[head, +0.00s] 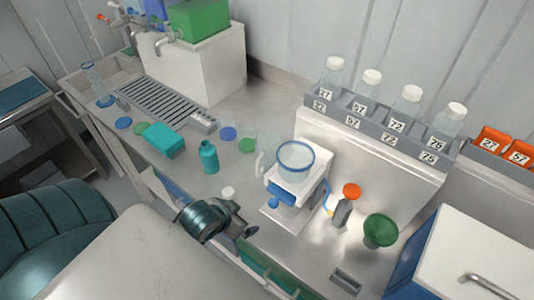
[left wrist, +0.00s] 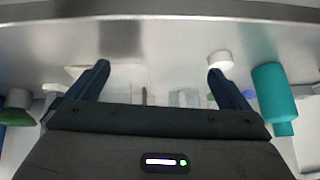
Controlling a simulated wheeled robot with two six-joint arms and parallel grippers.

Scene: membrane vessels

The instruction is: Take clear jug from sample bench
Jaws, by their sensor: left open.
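A see-through vessel (head: 266,143), likely the clear jug, stands on the sample bench (head: 262,96) behind and left of a white stand. Its outline is faint and the stand partly hides it. A clear vessel with a blue rim (head: 296,158) sits in the white stand, and I cannot tell for certain which one is the jug. My left gripper (head: 244,229) is at the bench's front edge, in front of both and apart from them. In the left wrist view its two fingers (left wrist: 160,84) are spread with nothing held between them; faint clear shapes show beyond. My right gripper is out of view.
A teal bottle (head: 209,157) and a small white cap (head: 228,192) stand left of the stand (head: 306,204). An orange-topped bottle (head: 343,206) and a green funnel-like piece (head: 380,230) are to its right. A rack (head: 376,137) of labelled bottles stands behind.

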